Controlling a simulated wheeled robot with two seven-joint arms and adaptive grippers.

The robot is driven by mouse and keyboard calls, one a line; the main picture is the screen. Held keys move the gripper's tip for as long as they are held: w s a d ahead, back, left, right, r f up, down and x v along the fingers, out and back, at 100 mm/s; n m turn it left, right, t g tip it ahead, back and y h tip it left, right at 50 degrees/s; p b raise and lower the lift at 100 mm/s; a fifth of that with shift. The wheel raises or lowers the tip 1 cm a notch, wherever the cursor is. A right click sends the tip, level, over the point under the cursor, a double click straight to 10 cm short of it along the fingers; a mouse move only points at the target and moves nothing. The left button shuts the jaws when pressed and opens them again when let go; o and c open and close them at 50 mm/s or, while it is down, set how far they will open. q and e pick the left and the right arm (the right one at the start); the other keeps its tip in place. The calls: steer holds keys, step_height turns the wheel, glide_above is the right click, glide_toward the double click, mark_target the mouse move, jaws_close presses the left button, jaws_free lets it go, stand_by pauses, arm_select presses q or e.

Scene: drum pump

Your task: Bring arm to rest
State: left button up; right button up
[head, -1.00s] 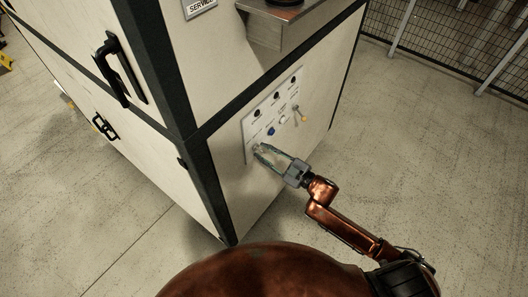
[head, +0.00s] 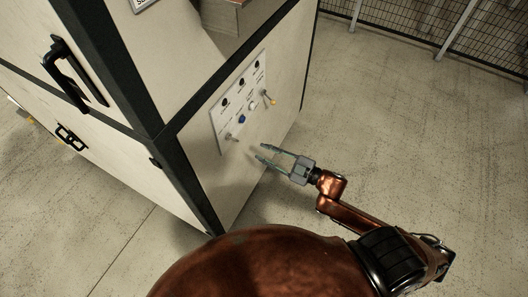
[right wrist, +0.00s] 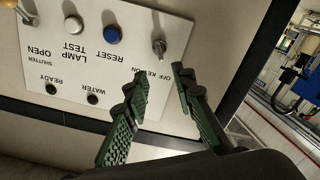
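My right gripper (head: 261,152) is open and empty, with its two fingers apart in front of a control panel (head: 226,126). In the head view it stands off to the lower right of the key switch (head: 233,137). In the right wrist view the fingers of my right gripper (right wrist: 159,72) show with a gap between them. The key switch (right wrist: 159,46) lies beyond the tips and nothing is held. My left gripper is not in view.
The panel is on a large white cabinet (head: 150,185) with dark edges. It carries a blue reset button (head: 242,118), a white lamp test button (head: 252,105) and a yellow-tipped lever (head: 268,98). Open floor (head: 400,130) lies to the right, before a mesh fence (head: 480,35).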

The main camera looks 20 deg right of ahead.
steer(key=w+d+f+m+h, duration=0.1)
steer(key=d+f+m+h, duration=0.1)
steer(key=d+f, duration=0.35)
steer(key=d+f+m+g+h, duration=0.1)
steer(key=d+f+h, duration=0.1)
steer(key=f, duration=0.6)
steer(key=w+d+f+m+h, duration=0.1)
steer(key=d+f+m+h, duration=0.1)
steer(key=d+f, duration=0.35)
steer(key=s+d+f+m+g+h, duration=0.25)
steer(key=s+f, duration=0.25)
steer(key=f, duration=0.6)
steer(key=s+d+f+m+g+h, duration=0.1)
steer(key=s+d+f, duration=0.3)
steer(key=f, duration=0.7)
steer(key=s+f+m+g+h, duration=0.1)
steer(key=s+f+g, duration=0.1)
steer(key=s+f, duration=0.75)
steer(key=s+a+f+g, duration=0.2)
steer(key=s+f, duration=0.3)
steer(key=s, duration=0.4)
steer(key=s+a+f+m+g, duration=0.1)
steer(key=s+a+f+g, duration=0.2)
steer(key=s, duration=0.7)
steer(key=s+a+f+m+g, duration=0.1)
steer(key=s+a+f+g, duration=0.1)
steer(key=s+a+f, duration=0.2)
steer(key=s+f, duration=0.3)
steer(key=s, duration=0.3)
steer(key=shift+a+f, duration=0.15)
